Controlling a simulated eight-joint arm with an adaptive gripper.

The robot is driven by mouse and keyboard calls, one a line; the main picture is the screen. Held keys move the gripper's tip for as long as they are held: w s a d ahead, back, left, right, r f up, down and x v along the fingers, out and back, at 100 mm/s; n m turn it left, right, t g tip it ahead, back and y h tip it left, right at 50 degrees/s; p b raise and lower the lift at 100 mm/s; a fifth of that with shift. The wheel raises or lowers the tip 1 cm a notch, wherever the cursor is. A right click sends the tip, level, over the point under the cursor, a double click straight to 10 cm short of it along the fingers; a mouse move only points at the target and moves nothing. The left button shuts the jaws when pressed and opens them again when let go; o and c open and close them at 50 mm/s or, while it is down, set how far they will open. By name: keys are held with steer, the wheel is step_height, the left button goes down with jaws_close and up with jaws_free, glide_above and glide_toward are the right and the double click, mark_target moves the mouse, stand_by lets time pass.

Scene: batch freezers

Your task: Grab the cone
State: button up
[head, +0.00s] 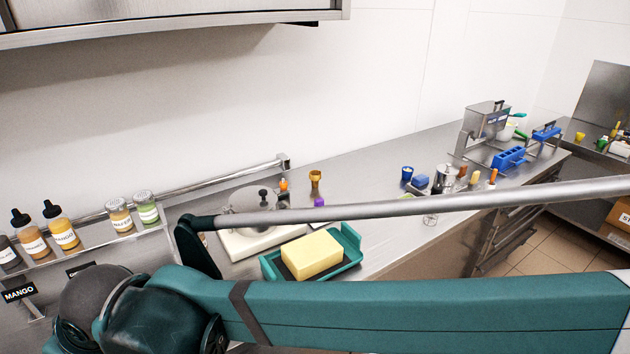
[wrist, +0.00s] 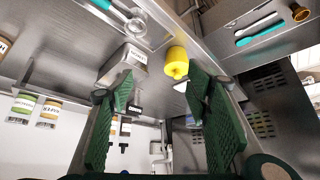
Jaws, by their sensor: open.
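My gripper (wrist: 158,88) shows in the wrist view as two dark green ridged fingers, spread apart with nothing held between them. A yellow rounded piece (wrist: 176,62) shows beyond the fingertips, close to the right finger in the picture; I cannot tell whether it is the cone. In the head view, a small golden-brown piece with a flared top (head: 315,178), which looks like a cone, stands upright on the steel counter near the wall. My gripper is outside the head view, where only my arm shows.
A teal tray (head: 351,238) holds a yellow block (head: 312,254). A white-based device (head: 250,238) stands left of it. Several bottles and jars (head: 120,215) stand on the left rack. Blue containers (head: 508,158) and a steel machine (head: 487,120) stand far right.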

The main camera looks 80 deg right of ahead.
steer(key=w+d+r+m+g+h+p, duration=0.15)
steer(key=w+d+r, duration=0.3)
steer(key=d, duration=0.65)
steer(key=w+d+r+m+h+p, duration=0.1)
steer(key=w+d+r+m+p, duration=0.15)
steer(key=w+d, duration=0.6)
steer(key=s+d+m+g+h+p, duration=0.1)
steer(key=s+d+m+g+p, duration=0.2)
steer(key=d, duration=2.7)
steer(key=m+g+p, duration=0.1)
steer(key=m+p, duration=0.5)
steer(key=m, duration=0.2)
glide_above(315, 180)
step_height(315, 180, down, 15)
steer(key=shift+s+a+r+h, duration=0.2)
steer(key=shift+s+a+h, duration=0.05)
steer(key=shift+a+h, duration=0.1)
